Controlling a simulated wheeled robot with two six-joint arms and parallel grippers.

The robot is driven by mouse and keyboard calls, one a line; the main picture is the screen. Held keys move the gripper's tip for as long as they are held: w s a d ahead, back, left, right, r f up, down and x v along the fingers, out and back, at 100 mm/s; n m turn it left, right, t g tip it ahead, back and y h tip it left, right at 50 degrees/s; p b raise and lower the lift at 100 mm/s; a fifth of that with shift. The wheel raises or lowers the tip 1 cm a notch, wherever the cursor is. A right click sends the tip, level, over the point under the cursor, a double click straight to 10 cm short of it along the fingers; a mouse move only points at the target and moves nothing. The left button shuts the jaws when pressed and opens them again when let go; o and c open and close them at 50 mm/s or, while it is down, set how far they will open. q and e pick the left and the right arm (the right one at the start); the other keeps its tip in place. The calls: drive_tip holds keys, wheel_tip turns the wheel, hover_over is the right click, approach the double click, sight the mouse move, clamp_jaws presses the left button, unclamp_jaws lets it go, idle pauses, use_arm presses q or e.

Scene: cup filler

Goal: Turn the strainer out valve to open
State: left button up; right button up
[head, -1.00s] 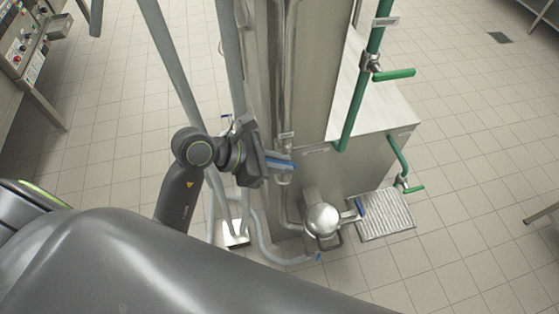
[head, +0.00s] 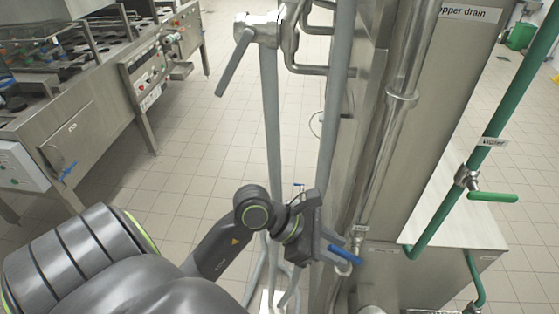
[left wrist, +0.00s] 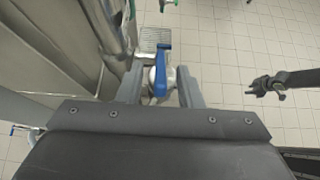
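A blue valve handle (head: 345,255) sticks out at my left gripper (head: 332,246) in the head view, low beside the steel column. In the left wrist view the blue handle (left wrist: 160,75) stands between the two grey fingers of the left gripper (left wrist: 160,88), with a gap on both sides. The fingers are apart, around the handle and not closed on it. The valve body is mostly hidden by the gripper. A dark gripper, apparently my right one (left wrist: 266,85), shows at the right of the left wrist view; its fingers are too small to judge.
Steel pipes (head: 402,98) and the column stand close beside the left gripper. A grey-handled valve (head: 236,62) is higher up. A green water pipe with a green handle (head: 492,197) is at right. A steel machine (head: 100,115) stands at left; tiled floor lies between.

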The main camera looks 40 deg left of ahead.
use_arm(q)
drive_tip(key=v, duration=0.5)
drive_tip(key=p+v, duration=0.2)
drive_tip(key=v, duration=0.7)
idle(0.4)
drive_tip(key=shift+c, duration=0.3)
